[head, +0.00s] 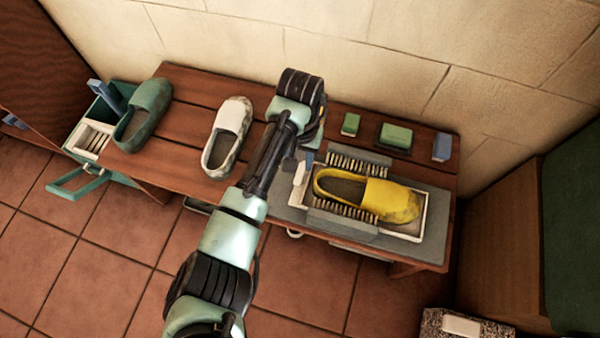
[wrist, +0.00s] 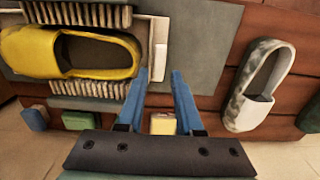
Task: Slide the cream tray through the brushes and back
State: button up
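The cream tray (head: 408,233) lies on a grey board, with a yellow clog (head: 385,198) in it. Brush strips stand along both long sides, the far brush (head: 358,164) and the near brush (head: 343,209). The tray's left end (head: 299,183) sticks out past the brushes. In the wrist view this end wall (wrist: 160,48) is just beyond my fingertips. My gripper (wrist: 159,76) is open, its two blue fingers apart with nothing seen held between them. Whether the fingertips touch the tray end is unclear. My arm hides part of the bench in the head view.
A white patterned clog (head: 226,138) stands left of my arm. The grey board (head: 290,212) has bare space left of the tray.

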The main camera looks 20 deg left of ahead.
aim_at(300, 172)
notch_tip(300, 172, down, 7)
jog(key=b, duration=0.2)
jog(key=shift+f+b, duration=0.1)
jog(key=shift+b, duration=0.2)
grip_shut()
dwell(1.2)
